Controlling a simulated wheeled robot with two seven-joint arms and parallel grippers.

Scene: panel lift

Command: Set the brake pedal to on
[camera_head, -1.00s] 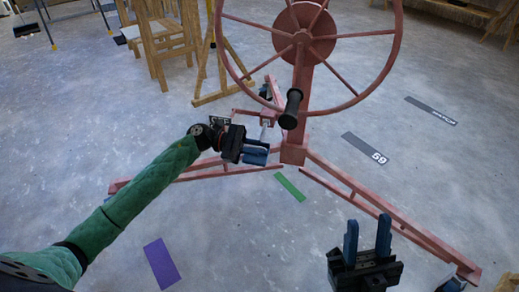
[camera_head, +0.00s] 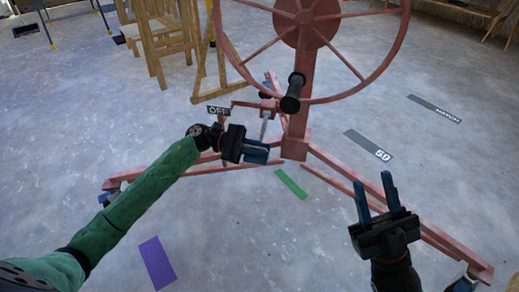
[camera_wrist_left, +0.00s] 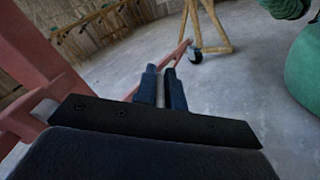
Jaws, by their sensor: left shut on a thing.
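The red lift stand (camera_head: 298,120) carries a large spoked wheel (camera_head: 303,17) with a black handle (camera_head: 293,93). A black "OFF" label (camera_head: 218,110) stands left of the post, low on the stand. A short grey lever (camera_head: 265,127), which looks like part of the brake pedal, rises beside my left gripper (camera_head: 268,151). That gripper's blue fingers are nearly together, left of the post's foot. They also show close together in the left wrist view (camera_wrist_left: 160,72); what lies between them is hard to see. My right gripper (camera_head: 374,185) is open and empty above the right leg.
Red base legs (camera_head: 375,203) spread low across the floor. Wooden chairs (camera_head: 166,42) and a wooden trestle (camera_head: 207,75) stand behind at the left. Floor markings include a green strip (camera_head: 291,183), a purple patch (camera_head: 157,262) and a "59" label (camera_head: 368,145).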

